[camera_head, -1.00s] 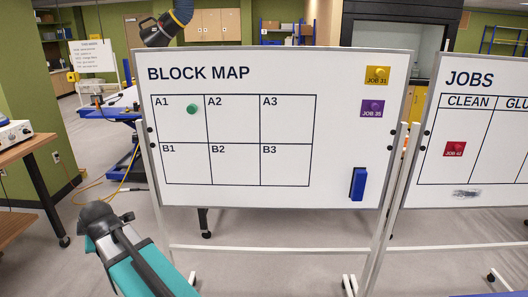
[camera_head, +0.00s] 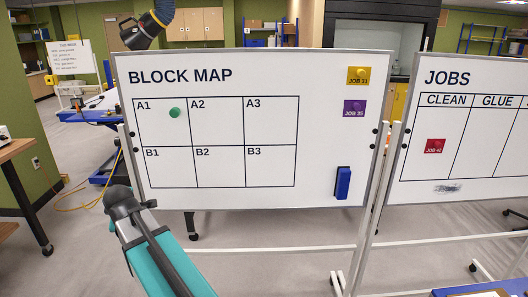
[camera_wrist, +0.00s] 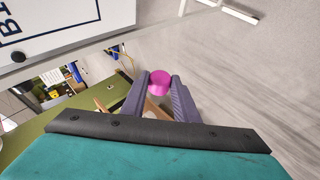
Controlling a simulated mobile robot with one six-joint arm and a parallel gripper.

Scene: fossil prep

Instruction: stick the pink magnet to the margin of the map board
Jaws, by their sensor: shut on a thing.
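The pink magnet (camera_wrist: 160,78) shows in the wrist view, held between the two fingertips of my gripper (camera_wrist: 159,84). My gripper is shut on it, with open floor behind. The map board (camera_head: 220,190), titled BLOCK MAP, stands upright in the head view with a grid of A1 to B3 and a wide white margin around it. A corner of a white board (camera_wrist: 110,15) also shows at the upper left of the wrist view, apart from the magnet. In the head view my arm is at the lower left, and the fingers and magnet are hidden.
A green magnet (camera_head: 175,113) sits in A1. Yellow (camera_head: 358,76) and purple (camera_head: 354,108) job cards and a blue eraser (camera_head: 343,183) occupy the right margin. The JOBS board (camera_head: 470,165) stands close on the right, with a red card (camera_head: 435,146). The lower margin is clear.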

